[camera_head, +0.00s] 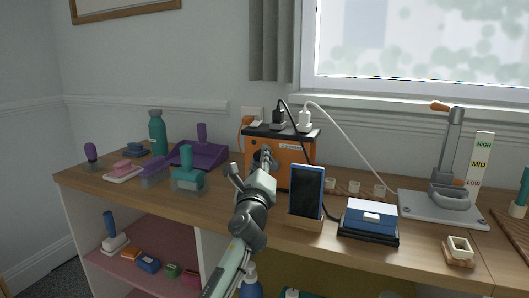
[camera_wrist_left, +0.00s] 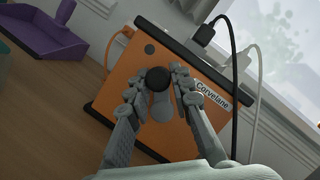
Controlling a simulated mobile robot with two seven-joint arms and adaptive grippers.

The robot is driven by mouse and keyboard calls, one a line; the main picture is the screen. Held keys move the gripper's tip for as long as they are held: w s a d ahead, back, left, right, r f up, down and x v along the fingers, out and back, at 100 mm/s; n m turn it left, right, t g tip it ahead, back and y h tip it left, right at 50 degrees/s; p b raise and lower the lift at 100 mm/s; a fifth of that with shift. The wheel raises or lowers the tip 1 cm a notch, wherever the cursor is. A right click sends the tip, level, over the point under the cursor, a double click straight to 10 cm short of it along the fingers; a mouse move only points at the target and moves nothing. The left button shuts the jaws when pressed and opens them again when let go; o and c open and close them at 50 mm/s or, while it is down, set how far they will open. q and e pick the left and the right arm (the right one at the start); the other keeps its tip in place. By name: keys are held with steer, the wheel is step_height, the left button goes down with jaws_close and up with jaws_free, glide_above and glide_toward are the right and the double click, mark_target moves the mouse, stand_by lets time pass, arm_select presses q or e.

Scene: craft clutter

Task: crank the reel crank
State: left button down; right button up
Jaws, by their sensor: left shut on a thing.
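The orange reel box (camera_head: 296,150) stands on the wooden worktop against the wall, in the middle of the head view. In the left wrist view its orange face (camera_wrist_left: 113,88) fills the middle, with the word Corvelane on it. The reel crank (camera_wrist_left: 162,106) is a grey arm with a dark round knob (camera_wrist_left: 157,77) on that face. My left gripper (camera_head: 263,160) reaches the front of the box. In the left wrist view its two fingers (camera_wrist_left: 157,84) are shut on the crank, one on each side of the knob. My right gripper does not show.
A phone (camera_head: 307,188) on a wooden stand is close right of my left arm. A teal-handled brush (camera_head: 188,181) and purple dustpan (camera_head: 205,155) are left. Black and white cables (camera_head: 345,140) run from plugs above the box. A lever press (camera_head: 447,190) stands further right.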

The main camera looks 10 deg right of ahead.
arm_select(q)
steer(key=n+p, duration=0.1)
steer(key=n, duration=0.1)
steer(key=f+n+g+y+p, duration=0.1)
steer(key=n+p, duration=0.1)
steer(key=n, duration=0.1)
steer(key=a+n+g+y+p, duration=0.1)
steer(key=n+p, duration=0.1)
steer(key=shift+w+f+n, duration=0.35)
steer(key=shift+w+n, duration=0.05)
steer(key=n+p, duration=0.1)
steer(key=f+n+g+p, duration=0.1)
steer(key=shift+a+f+n+y, duration=0.15)
steer(key=shift+n+y, duration=0.15)
steer(key=shift+n, duration=0.1)
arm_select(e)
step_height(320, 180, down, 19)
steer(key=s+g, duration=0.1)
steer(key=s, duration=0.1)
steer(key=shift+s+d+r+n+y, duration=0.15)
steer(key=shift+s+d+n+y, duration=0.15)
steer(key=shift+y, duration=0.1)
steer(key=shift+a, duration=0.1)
arm_select(q)
steer(key=c, duration=1.3)
jaws_free()
step_height(320, 180, up, 10)
steer(key=shift+r, duration=0.1)
